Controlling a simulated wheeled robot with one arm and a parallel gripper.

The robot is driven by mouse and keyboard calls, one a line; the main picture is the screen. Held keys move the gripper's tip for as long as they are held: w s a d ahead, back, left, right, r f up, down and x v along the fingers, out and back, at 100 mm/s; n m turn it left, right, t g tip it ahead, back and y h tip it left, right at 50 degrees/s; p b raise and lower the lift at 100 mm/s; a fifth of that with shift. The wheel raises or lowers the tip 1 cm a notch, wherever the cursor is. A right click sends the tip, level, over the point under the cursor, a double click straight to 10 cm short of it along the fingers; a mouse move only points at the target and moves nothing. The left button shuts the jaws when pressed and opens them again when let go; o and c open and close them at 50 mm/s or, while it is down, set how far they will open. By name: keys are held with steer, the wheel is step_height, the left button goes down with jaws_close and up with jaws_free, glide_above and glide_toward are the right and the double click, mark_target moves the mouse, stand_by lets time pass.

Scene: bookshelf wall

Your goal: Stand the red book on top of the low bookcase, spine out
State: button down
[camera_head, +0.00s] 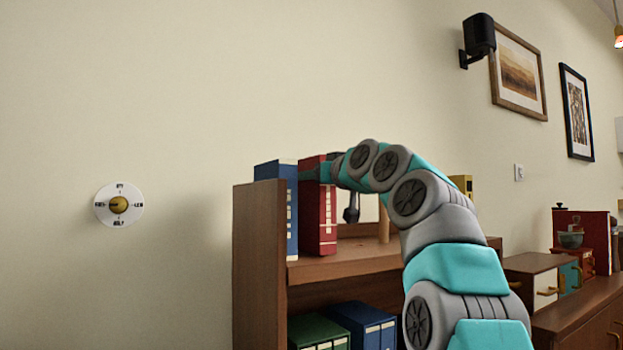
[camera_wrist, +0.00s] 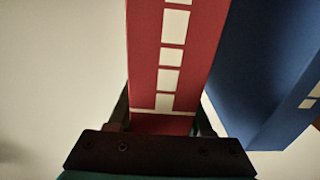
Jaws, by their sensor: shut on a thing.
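The red book (camera_head: 329,232) is upright at the top of the low bookcase (camera_head: 340,266), close to the right of a blue book (camera_head: 291,225). Its spine, with white label patches, faces out towards me. Its lower end is at the bookcase top; I cannot tell whether it touches. My gripper (camera_head: 322,172) is at the upper part of the red book. In the wrist view my gripper (camera_wrist: 162,122) is shut on the red book (camera_wrist: 172,60), one finger on each side. The blue book (camera_wrist: 262,75) is on the right there, with a narrow gap at the red book.
A tall side panel (camera_head: 259,270) bounds the bookcase top on the left. Green (camera_head: 318,333) and blue binders (camera_head: 362,324) stand on the shelf below. A wooden-framed item (camera_head: 357,230) is right of the red book. A round dial (camera_head: 119,204) is on the wall.

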steer(key=shift+f, duration=0.15)
stand_by(0.3)
steer(key=shift+c, duration=1.2)
jaws_free()
steer(key=shift+f, duration=0.1)
steer(key=shift+b, duration=0.3)
steer(key=b+v, duration=0.2)
steer(key=v, duration=0.6)
steer(key=shift+b, duration=0.3)
